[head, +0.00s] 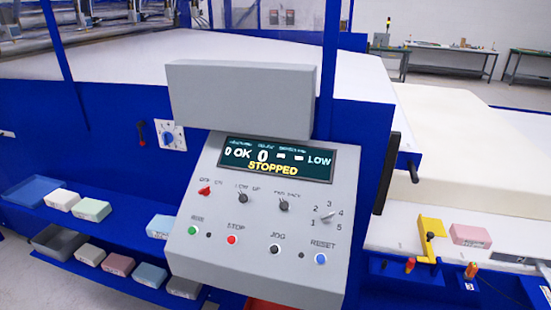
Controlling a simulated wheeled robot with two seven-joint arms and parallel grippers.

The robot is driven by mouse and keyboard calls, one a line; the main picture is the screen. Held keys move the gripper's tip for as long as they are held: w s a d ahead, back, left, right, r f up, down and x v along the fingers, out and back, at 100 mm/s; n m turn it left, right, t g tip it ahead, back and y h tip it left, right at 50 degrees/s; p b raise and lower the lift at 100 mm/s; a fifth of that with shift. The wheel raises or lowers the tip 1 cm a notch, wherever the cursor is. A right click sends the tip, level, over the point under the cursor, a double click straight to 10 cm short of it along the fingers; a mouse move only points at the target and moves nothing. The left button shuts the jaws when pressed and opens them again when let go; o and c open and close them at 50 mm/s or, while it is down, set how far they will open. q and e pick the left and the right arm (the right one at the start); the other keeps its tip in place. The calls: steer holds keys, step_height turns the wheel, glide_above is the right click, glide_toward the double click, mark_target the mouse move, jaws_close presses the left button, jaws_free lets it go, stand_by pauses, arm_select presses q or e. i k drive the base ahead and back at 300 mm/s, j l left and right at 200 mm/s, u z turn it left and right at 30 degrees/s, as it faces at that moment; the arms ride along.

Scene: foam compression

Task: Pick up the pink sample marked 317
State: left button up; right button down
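A pink block (471,236) with small dark print lies on the white ledge at the right, beside a yellow bracket. Its print is too small to read. Neither of my grippers shows in the head view.
A grey control panel (205,245) stands in the middle; its screen (277,160) reads STOPPED. Cream (61,199), green (91,209) and light blue (160,226) blocks lie on the upper shelf. A yellow bracket (432,228) and small knobs stand by the right ledge.

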mark_target(473, 236)
steer(key=z, duration=1.4)
steer(key=i+l, duration=0.45)
steer(key=l, duration=0.15)
steer(key=k+z, duration=0.05)
